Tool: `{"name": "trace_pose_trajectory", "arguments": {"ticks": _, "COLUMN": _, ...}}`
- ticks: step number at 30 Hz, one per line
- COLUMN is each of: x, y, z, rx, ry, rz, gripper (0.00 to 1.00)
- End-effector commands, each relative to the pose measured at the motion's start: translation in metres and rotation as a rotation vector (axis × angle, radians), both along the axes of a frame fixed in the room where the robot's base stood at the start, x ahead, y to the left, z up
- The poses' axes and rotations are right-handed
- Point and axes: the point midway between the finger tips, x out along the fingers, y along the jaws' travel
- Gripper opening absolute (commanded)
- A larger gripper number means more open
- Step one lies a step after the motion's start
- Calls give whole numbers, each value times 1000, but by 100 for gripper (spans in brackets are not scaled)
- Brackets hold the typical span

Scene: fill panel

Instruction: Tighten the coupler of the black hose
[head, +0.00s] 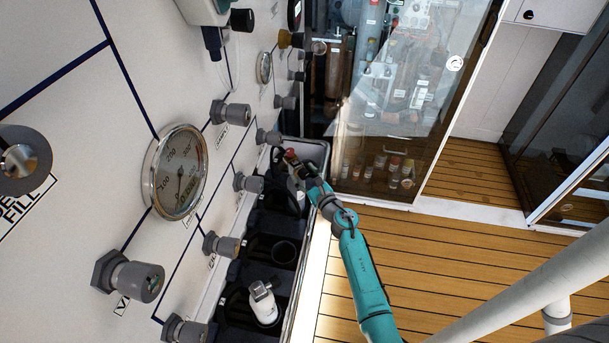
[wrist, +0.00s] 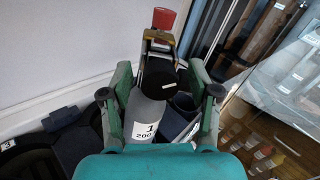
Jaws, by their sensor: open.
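My gripper (head: 297,162) is at the far end of the row of dark wells beside the panel. In the wrist view my gripper (wrist: 160,92) is open, with one finger on each side of a grey cylinder (wrist: 143,108) labelled "1 200". A black round part (wrist: 158,76) sits at the cylinder's top, between the fingertips and apart from them. A red knob (wrist: 163,18) on a metal and dark fitting (wrist: 158,38) stands beyond it. The red knob also shows in the head view (head: 290,153). I cannot clearly make out the black hose or tell whether the black part is its coupler.
The white panel (head: 70,110) on the left carries gauges (head: 176,172) and several grey knobs. A white-topped bottle (head: 263,303) stands in a near well. A glass cabinet (head: 400,90) with small bottles is close at the right. The wooden floor (head: 430,260) is clear.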

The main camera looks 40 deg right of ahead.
Motion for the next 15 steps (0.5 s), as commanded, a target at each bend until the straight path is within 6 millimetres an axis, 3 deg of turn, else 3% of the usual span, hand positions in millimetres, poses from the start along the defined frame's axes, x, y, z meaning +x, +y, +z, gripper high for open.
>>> {"name": "trace_pose_trajectory", "arguments": {"ticks": 6, "x": 0, "y": 0, "z": 0, "rx": 0, "ry": 0, "rz": 0, "gripper": 61}}
{"name": "trace_pose_trajectory", "arguments": {"ticks": 8, "x": 0, "y": 0, "z": 0, "rx": 0, "ry": 0, "rz": 0, "gripper": 48}}
{"name": "trace_pose_trajectory", "arguments": {"ticks": 13, "x": 0, "y": 0, "z": 0, "rx": 0, "ry": 0, "rz": 0, "gripper": 6}}
{"name": "trace_pose_trajectory", "arguments": {"ticks": 14, "x": 0, "y": 0, "z": 0, "rx": 0, "ry": 0, "rz": 0, "gripper": 0}}
{"name": "trace_pose_trajectory", "arguments": {"ticks": 15, "x": 0, "y": 0, "z": 0, "rx": 0, "ry": 0, "rz": 0, "gripper": 0}}
